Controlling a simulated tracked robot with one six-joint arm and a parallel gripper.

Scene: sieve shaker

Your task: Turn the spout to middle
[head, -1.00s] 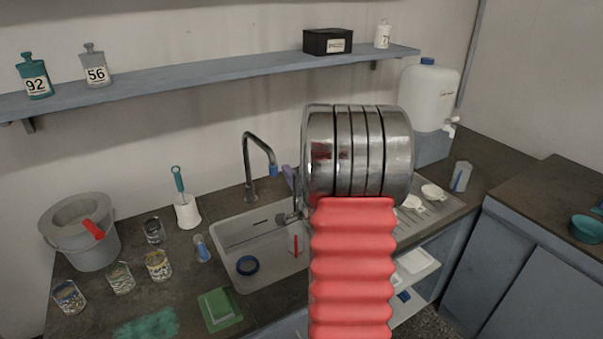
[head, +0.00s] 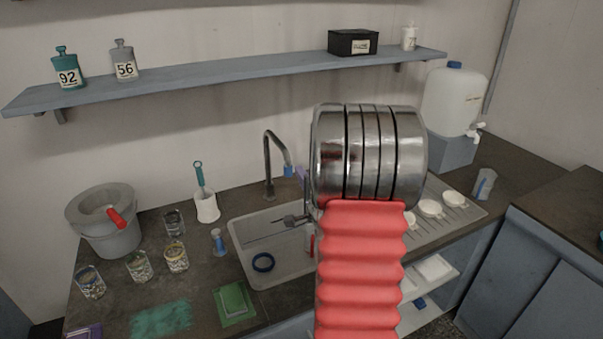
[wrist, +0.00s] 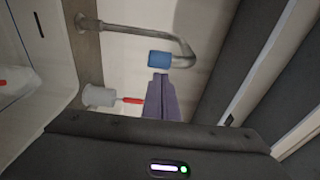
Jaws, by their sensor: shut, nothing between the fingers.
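The tap's grey curved spout (head: 268,160) rises behind the sink and ends in a blue tip (head: 288,170), which points to the right and toward me. In the wrist view the spout (wrist: 145,32) runs across the top, with its blue tip (wrist: 159,59) near the middle. My gripper (head: 301,174) has purple fingers, mostly hidden behind my arm in the head view. In the wrist view my gripper (wrist: 160,77) is shut and empty, its fingertips right beside the blue tip. I cannot tell whether they touch.
A brush in a white holder (head: 206,205), several glass jars and a grey bucket (head: 108,235) stand to the left. A shelf (head: 220,75) runs above. My arm hides part of the sink.

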